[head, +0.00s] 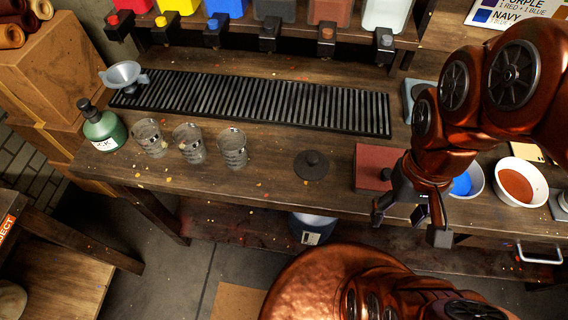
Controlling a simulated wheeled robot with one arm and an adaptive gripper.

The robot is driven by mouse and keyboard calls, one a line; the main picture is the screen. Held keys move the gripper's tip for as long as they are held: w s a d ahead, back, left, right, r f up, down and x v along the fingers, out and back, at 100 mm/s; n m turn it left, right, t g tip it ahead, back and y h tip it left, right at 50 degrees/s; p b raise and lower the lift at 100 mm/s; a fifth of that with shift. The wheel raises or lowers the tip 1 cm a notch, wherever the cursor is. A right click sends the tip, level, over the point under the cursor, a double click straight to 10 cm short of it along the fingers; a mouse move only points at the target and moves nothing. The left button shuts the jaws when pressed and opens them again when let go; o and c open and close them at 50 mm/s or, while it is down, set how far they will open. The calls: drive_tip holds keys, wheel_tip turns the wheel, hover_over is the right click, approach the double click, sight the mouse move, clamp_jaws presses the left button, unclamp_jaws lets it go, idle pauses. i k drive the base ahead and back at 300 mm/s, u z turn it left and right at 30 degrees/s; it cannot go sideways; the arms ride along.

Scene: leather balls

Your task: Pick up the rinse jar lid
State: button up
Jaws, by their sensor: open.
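A round dark lid with a small knob (312,165) lies flat on the wooden bench, near its front edge and right of the glass beakers; it looks like the rinse jar lid. My gripper (411,226) is open and empty, in front of the bench edge, to the right of the lid and nearer to me. It is clear of the lid. A white-and-dark jar with a label (312,228) stands below the bench edge, partly hidden by the bench.
Three glass beakers (190,143), a green bottle (101,127) and a funnel (124,75) are on the left. A slatted black rack (250,101) runs behind. A reddish block (378,166) and bowls of blue (464,183) and orange-brown (520,183) paint are right. Bench around the lid is clear.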

sight(311, 165)
drive_tip(key=z, duration=0.7)
drive_tip(key=k, duration=1.3)
drive_tip(key=u, duration=1.15)
drive_tip(key=i, duration=0.7)
drive_tip(key=u, duration=0.6)
